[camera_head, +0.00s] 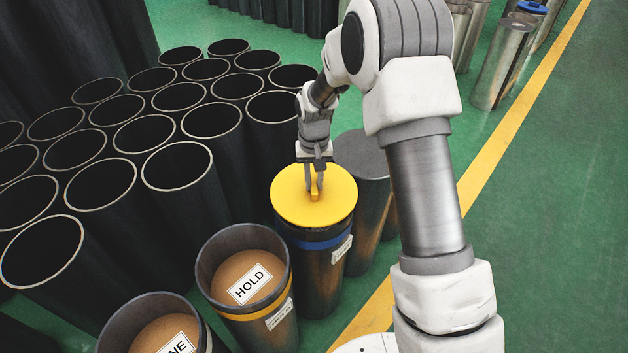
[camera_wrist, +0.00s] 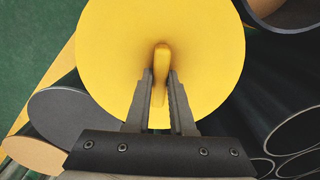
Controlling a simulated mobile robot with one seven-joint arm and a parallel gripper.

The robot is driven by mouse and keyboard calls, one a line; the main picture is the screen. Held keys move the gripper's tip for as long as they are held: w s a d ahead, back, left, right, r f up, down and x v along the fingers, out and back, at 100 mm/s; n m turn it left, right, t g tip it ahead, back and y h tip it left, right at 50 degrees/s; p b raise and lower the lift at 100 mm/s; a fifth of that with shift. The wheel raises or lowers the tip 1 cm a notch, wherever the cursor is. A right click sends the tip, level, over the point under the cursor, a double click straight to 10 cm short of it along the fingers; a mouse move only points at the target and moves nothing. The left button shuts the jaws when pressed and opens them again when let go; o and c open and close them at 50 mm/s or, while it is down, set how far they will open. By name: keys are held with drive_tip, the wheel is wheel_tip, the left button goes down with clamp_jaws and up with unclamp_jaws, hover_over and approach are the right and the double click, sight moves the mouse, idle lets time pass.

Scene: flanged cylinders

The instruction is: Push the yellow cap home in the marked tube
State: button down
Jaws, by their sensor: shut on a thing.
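The yellow cap (camera_head: 290,208) is a round disc with a small upright tab in its middle. It lies over the mouth of a dark tube (camera_head: 318,272) with a blue band and a white label on its side. The cap hides the tube's mouth, and I cannot tell how deep it sits. My gripper (camera_head: 315,192) points down from above, its fingers shut on the tab. In the wrist view the cap (camera_wrist: 205,50) fills the upper middle, and my gripper (camera_wrist: 160,82) has one finger on each side of the tab.
An open tube with a HOLD card (camera_head: 250,284) stands in front, and another carded tube (camera_head: 165,335) is at bottom left. Several open black tubes (camera_head: 90,185) crowd the left. A grey-topped cylinder (camera_head: 362,155) stands close behind right. Green floor (camera_head: 550,220) is clear at right.

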drive_tip(key=shift+f+b, duration=0.85)
drive_tip(key=shift+f, duration=0.55)
idle(0.4)
drive_tip(key=c, duration=0.7)
unclamp_jaws()
drive_tip(key=shift+r, duration=0.1)
drive_tip(key=shift+r+p, duration=2.5)
drive_tip(key=shift+r, duration=0.95)
